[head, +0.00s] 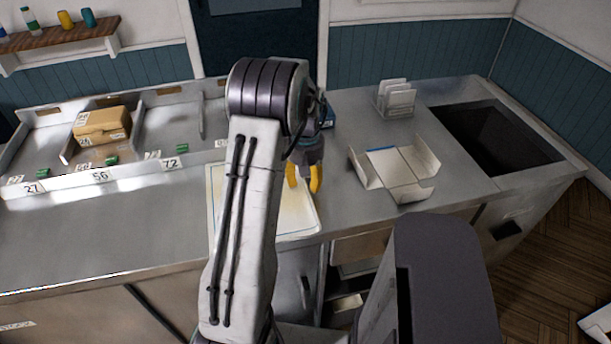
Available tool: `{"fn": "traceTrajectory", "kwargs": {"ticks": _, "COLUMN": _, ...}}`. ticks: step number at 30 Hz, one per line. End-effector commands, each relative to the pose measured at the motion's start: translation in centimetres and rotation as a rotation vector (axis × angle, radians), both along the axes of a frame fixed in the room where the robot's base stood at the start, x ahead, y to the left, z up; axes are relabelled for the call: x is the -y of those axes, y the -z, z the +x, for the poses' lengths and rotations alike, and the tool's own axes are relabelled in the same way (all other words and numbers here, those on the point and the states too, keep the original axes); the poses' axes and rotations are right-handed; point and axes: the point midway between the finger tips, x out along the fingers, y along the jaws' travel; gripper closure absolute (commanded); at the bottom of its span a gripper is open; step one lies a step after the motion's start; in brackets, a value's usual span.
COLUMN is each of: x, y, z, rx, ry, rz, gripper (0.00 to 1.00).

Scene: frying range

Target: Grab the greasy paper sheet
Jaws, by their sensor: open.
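A pale, yellowish sheet (291,212) lies flat on the steel counter in the middle, with a thin blue line along its left edge. It looks like the greasy paper, though I cannot tell whether it lies on a board or tray. My arm hides much of its middle. My gripper (303,178) has yellow fingertips, points down and is open, with nothing visible between the fingers. It appears over the upper right part of the sheet. I cannot tell how high above it the fingertips are.
An unfolded white carton (408,191) lies to the right on the counter (345,220). A rack with white cards (396,98) stands behind it. A dark rectangular opening (497,137) is at far right. Numbered bays at left hold a cardboard box (102,125). Free counter lies at front left.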

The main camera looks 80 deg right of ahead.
Motion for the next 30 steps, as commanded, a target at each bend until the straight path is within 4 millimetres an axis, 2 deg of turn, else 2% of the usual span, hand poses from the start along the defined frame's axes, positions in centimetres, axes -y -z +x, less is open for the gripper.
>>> {"fn": "traceTrajectory", "kwargs": {"ticks": 6, "x": 0.00, "y": 0.01, "z": 0.00, "rx": 0.000, "ry": 0.000, "rz": 0.000, "gripper": 0.57}}
{"fn": "traceTrajectory", "kwargs": {"ticks": 21, "x": 0.00, "y": -0.02, "z": 0.00, "rx": 0.000, "ry": 0.000, "rz": 0.000, "gripper": 1.00}}
{"fn": "traceTrajectory", "kwargs": {"ticks": 30, "x": 0.00, "y": -0.02, "z": 0.00, "rx": 0.000, "ry": 0.000, "rz": 0.000, "gripper": 1.00}}
